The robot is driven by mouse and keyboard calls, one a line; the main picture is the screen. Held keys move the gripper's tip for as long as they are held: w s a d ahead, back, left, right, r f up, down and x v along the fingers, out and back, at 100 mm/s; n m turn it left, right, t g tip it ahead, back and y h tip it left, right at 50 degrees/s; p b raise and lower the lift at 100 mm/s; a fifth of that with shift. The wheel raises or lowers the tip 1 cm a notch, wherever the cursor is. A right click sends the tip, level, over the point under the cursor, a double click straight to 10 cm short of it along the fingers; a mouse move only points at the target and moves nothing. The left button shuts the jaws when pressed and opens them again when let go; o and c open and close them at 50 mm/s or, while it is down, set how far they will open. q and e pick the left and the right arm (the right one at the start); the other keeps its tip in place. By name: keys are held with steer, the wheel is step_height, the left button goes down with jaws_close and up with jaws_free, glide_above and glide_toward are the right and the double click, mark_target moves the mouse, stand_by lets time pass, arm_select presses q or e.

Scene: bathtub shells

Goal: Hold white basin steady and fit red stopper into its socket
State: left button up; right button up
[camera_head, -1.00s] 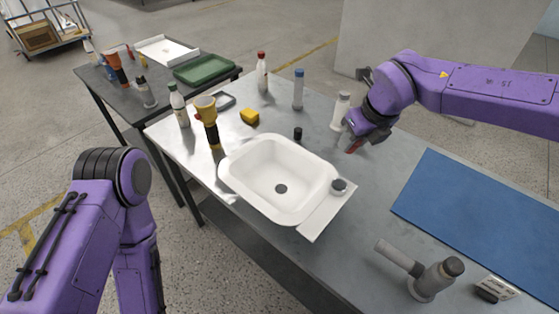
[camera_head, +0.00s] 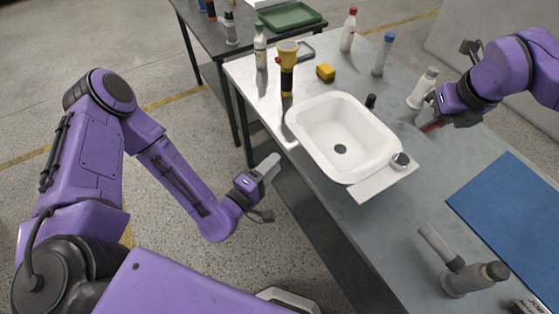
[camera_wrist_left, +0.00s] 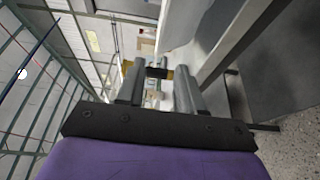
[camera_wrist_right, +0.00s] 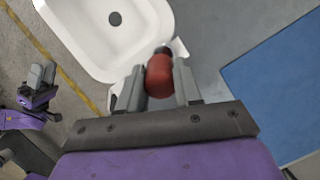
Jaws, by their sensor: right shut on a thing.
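The white basin (camera_head: 365,120) lies on the grey table, with a dark round drain hole (camera_head: 340,149) in its floor. A silver round fitting (camera_head: 400,160) sits on the flat white ledge at its near right corner. My right gripper (camera_wrist_right: 159,85) is shut on the red stopper (camera_wrist_right: 159,76), above the table to the right of the basin. In the head view only a sliver of the stopper (camera_head: 431,127) shows. My left gripper (camera_head: 268,190) is open and empty, left of the basin and apart from it, beyond the table's near edge.
A yellow-and-black flashlight (camera_head: 287,70), a yellow block (camera_head: 326,72) and several bottles stand behind the basin. A small black cylinder (camera_head: 371,100) is close to its far rim. A blue mat (camera_head: 510,205) and a grey hammer-like tool (camera_head: 465,275) lie to the right.

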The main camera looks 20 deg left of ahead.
mark_target(298, 139)
arm_select(q)
steer(key=x, duration=1.1)
steer(key=shift+w+d, duration=0.15)
steer(key=shift+w, duration=0.2)
jaws_close()
steer(key=shift+o, duration=0.6)
jaws_free()
jaws_close()
